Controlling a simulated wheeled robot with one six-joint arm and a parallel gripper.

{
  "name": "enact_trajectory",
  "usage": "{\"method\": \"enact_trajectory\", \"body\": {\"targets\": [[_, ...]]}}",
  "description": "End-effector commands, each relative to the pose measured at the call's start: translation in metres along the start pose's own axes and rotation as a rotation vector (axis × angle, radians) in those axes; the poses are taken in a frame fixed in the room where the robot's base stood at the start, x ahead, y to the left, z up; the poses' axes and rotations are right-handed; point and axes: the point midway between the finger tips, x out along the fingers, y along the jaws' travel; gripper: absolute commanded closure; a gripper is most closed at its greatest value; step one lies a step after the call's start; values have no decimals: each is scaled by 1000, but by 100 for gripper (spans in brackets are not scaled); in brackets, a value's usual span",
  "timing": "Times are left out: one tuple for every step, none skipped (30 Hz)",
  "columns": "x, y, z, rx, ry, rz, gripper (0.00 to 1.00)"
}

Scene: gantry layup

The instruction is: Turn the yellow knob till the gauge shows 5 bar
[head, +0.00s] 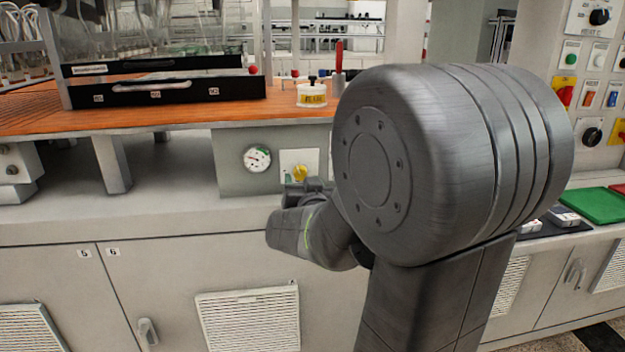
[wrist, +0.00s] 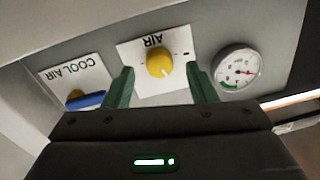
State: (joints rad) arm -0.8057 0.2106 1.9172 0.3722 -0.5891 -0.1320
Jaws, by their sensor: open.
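The yellow knob (wrist: 160,64) sits on a white plate marked AIR, between my gripper's two green fingers in the wrist view. My gripper (wrist: 160,86) is open, with a finger on either side of the knob and gaps between. The knob also shows in the head view (head: 299,173), just above my wrist. The round white gauge (wrist: 238,70) is right of the knob in the wrist view, and left of it in the head view (head: 257,158). It has a green band and a red needle; its reading is too small to tell.
A COOL AIR plate with a blue lever (wrist: 86,101) is left of the knob in the wrist view. An orange worktop (head: 150,115) overhangs the panel. A yellow-labelled white pot (head: 311,94) stands on it. Cabinet doors (head: 190,270) are below.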

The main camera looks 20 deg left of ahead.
Motion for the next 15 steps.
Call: {"method": "enact_trajectory", "body": {"targets": [[7, 0, 1, 0, -1, 1, 48], [11, 0, 0, 1, -1, 1, 48], [15, 0, 0, 1, 0, 1, 48], [18, 0, 0, 1, 0, 1, 48], [20, 0, 0, 1, -1, 1, 48], [22, 0, 0, 1, 0, 1, 48], [24, 0, 0, 1, 0, 0, 48], [25, 0, 0, 1, 1, 0, 48], [26, 0, 0, 1, 1, 0, 48], [26, 0, 0, 1, 1, 0, 48], [27, 0, 0, 1, 1, 0, 48], [27, 0, 0, 1, 1, 0, 48], [27, 0, 0, 1, 1, 0, 48], [27, 0, 0, 1, 1, 0, 48], [27, 0, 0, 1, 1, 0, 48]]}}
